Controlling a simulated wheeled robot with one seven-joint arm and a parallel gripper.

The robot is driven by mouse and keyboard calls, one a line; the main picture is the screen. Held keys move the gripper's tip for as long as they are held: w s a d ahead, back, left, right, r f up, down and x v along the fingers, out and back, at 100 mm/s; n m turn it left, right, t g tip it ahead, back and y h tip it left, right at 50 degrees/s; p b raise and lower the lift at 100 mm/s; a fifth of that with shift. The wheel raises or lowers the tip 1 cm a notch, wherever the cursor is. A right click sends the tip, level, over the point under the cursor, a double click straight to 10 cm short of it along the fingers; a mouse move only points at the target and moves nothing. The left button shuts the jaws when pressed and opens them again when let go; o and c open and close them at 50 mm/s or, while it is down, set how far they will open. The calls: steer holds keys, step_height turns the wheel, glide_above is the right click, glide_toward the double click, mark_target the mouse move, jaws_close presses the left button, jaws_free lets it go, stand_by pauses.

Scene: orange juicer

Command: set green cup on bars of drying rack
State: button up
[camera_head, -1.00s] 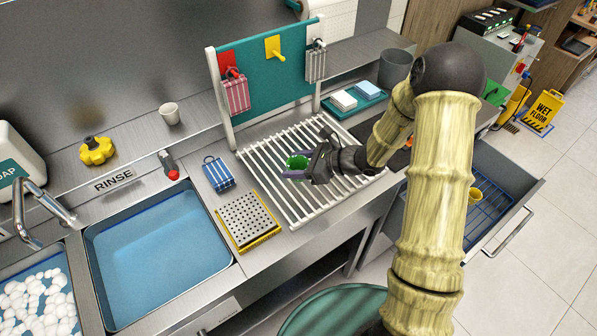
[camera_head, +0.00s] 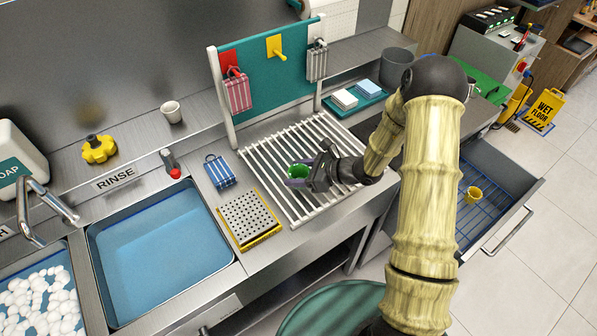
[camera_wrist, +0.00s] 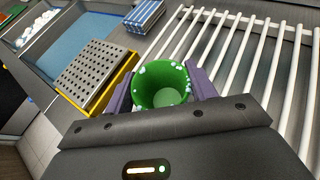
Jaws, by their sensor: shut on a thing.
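The green cup (camera_head: 298,171) is held between the purple fingers of my gripper (camera_head: 299,174), over the white bars of the drying rack (camera_head: 262,168). In the wrist view the green cup (camera_wrist: 161,86) is upright with its open mouth showing, and whitish spots lie around its rim. My gripper (camera_wrist: 160,92) is shut on it, one finger on each side. The rack bars (camera_wrist: 235,50) run behind and to the right of the cup. The cup's base is hidden, so I cannot tell whether it touches the bars.
Several rack bars are bare.

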steer(key=shift+f, duration=0.2)
steer(key=o, duration=1)
steer(key=shift+r, duration=0.1)
steer(key=shift+r, duration=0.1)
steer(key=b+v, duration=0.2)
steer(key=v, duration=1)
steer(key=shift+s, duration=0.1)
